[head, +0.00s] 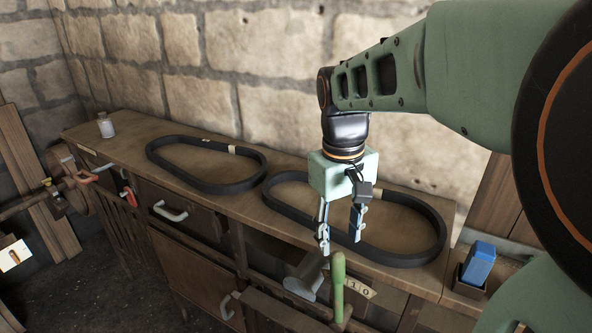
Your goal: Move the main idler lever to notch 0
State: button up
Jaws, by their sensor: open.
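A lever with an upright green handle (338,284) stands at the front of the bench; I take it for the main idler lever, though no name on it can be read. Beside it on the right is a small pale plate (360,288) with number tiles, which seem to read 1 and 0. Which notch the lever sits in cannot be told. My gripper (340,244) points down just above the top of the green handle, with its two fingers apart and nothing between them. Whether the fingertips are level with the handle's top is hard to tell.
Two black belts lie on the wooden bench, one on the left (155,162) and one on the right behind my gripper (437,228). A blue block (479,262) sits in a holder at right. A small jar (105,125) stands far left.

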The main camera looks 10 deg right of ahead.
aim_at(338, 267)
jog(key=f+b, duration=0.2)
jog(key=f, duration=0.1)
jog(key=f+b, duration=0.5)
jog(key=f, duration=0.2)
jog(key=shift+w+d+b, duration=0.15)
jog(key=shift+d+b, duration=0.15)
jog(key=shift+r, duration=0.1)
grip_shut()
